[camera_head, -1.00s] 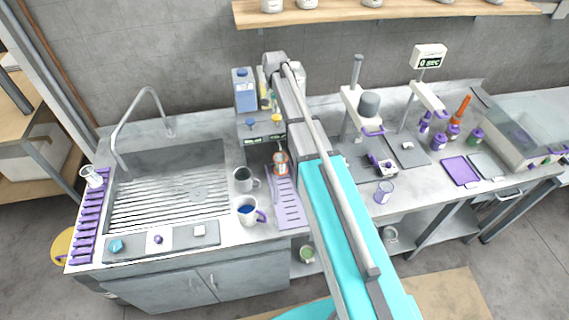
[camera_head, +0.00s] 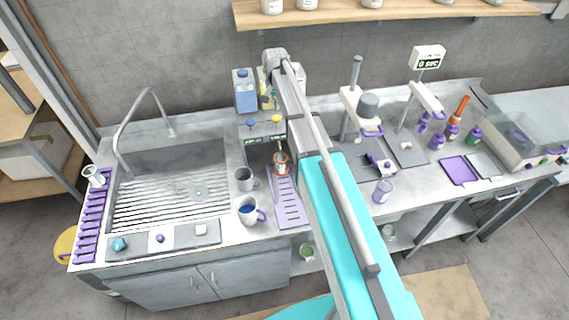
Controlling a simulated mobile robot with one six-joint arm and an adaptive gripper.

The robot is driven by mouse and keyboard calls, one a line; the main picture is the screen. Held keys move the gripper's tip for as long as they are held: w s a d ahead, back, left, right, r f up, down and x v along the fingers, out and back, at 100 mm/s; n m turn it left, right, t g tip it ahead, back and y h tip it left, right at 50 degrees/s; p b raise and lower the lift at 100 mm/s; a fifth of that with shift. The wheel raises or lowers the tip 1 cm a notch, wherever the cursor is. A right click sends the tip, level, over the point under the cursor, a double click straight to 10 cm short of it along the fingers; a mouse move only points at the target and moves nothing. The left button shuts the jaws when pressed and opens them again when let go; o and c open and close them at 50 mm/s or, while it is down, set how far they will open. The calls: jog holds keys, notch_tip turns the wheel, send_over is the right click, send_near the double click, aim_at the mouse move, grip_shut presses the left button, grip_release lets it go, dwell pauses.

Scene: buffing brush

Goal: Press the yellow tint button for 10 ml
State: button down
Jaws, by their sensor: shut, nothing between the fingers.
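The tint dispenser (camera_head: 262,131) stands against the back wall, right of the sink. Its yellow button (camera_head: 277,119) is on the right of its top, close beside my arm, and a blue button (camera_head: 250,123) is on the left. A blue container (camera_head: 244,90) and a partly covered yellow one (camera_head: 266,97) stand above and behind the buttons. An orange-banded container (camera_head: 281,163) is in front of the dispenser. My arm reaches over the right side of the dispenser. My gripper is hidden behind the arm's end, so its distance from the yellow button cannot be seen.
Two mugs (camera_head: 246,211) stand near the counter's front, left of a purple slotted tray (camera_head: 287,207). The sink (camera_head: 165,185) with its tall faucet is to the left. Stands, a scale display and small bottles fill the counter to the right. A wooden shelf (camera_head: 390,14) hangs above.

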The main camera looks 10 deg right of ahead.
notch_tip(320, 180, up, 4)
jog(key=p, duration=0.4)
jog(key=shift+r, duration=0.25)
dwell(0.4)
jog(key=shift+f, duration=0.1)
jog(key=shift+s+f+b, duration=0.25)
jog(key=shift+s+b, duration=0.1)
jog(key=shift+b, duration=0.05)
jog(key=s+f+n+b, duration=0.3)
jog(key=s+f+b, duration=0.7)
jog(key=s, duration=0.4)
jog(key=s+d+f+n+b, duration=0.1)
jog(key=s+f+n+b, duration=0.2)
jog(key=s+f+b, duration=0.8)
jog(key=shift+s+d, duration=0.25)
jog(key=shift+s, duration=1.45)
